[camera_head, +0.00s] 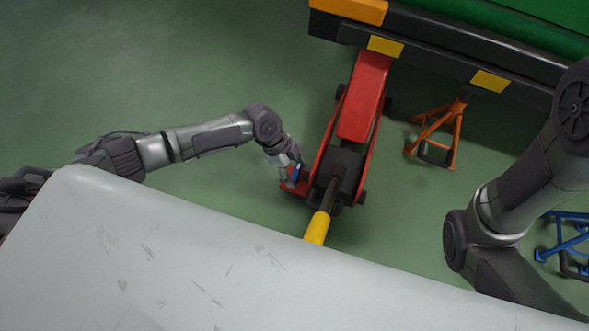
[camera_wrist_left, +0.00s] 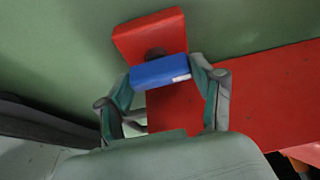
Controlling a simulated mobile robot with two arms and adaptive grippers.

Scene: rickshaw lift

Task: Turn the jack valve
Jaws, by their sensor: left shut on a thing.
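The red floor jack (camera_head: 363,97) lies on the green floor, its far end under the edge of the rickshaw (camera_head: 440,45). Its handle with a yellow grip (camera_head: 317,227) points toward me. A blue valve (camera_wrist_left: 160,72) sits at the jack's near left side, by a red block (camera_wrist_left: 150,33). My left gripper (camera_head: 289,174) reaches it from the left. In the left wrist view its two fingers are closed on the valve's two ends. My right arm enters at the right; its gripper is outside the view.
An orange jack stand (camera_head: 440,130) stands right of the jack, near the rickshaw. A blue stand (camera_head: 566,240) is partly visible at the far right. Yellow blocks (camera_head: 385,45) mark the rickshaw's edge. The floor left of the jack is clear.

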